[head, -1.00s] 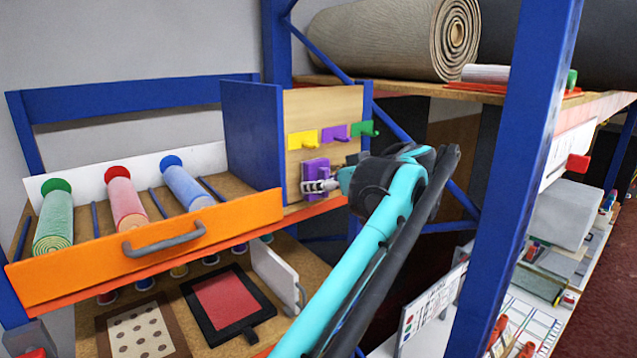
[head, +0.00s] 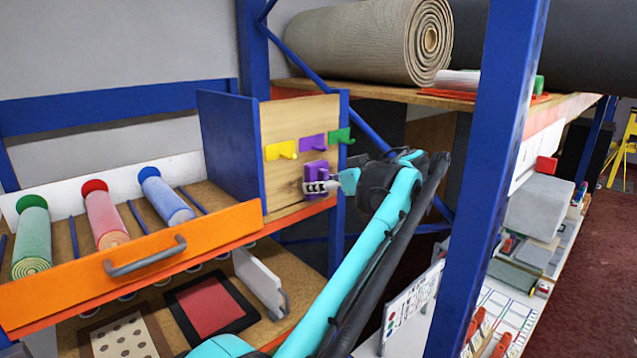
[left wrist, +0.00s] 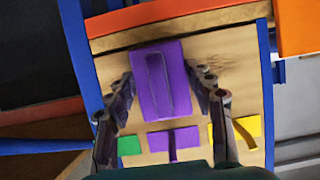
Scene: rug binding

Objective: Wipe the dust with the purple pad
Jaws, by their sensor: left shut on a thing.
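The purple pad (head: 317,169) is upright against the wooden panel (head: 284,193), below the purple hook (head: 312,142). My left gripper (head: 322,187) is at the pad's near face. In the left wrist view, which looks upside down, the purple pad (left wrist: 161,82) sits between the two fingers of my left gripper (left wrist: 162,92), which are shut on it. A dark smudgy patch (left wrist: 207,67) shows on the wood beside one finger; I cannot tell whether it is dust or shadow. The wood behind the pad is hidden. My right gripper is not in view.
The yellow hook (head: 281,150) and green hook (head: 340,136) flank the purple one. An orange drawer (head: 133,268) with several coloured rolls stands open to the left. A blue post (head: 493,165) rises to the right of my arm. A rolled rug (head: 370,42) lies on the shelf above.

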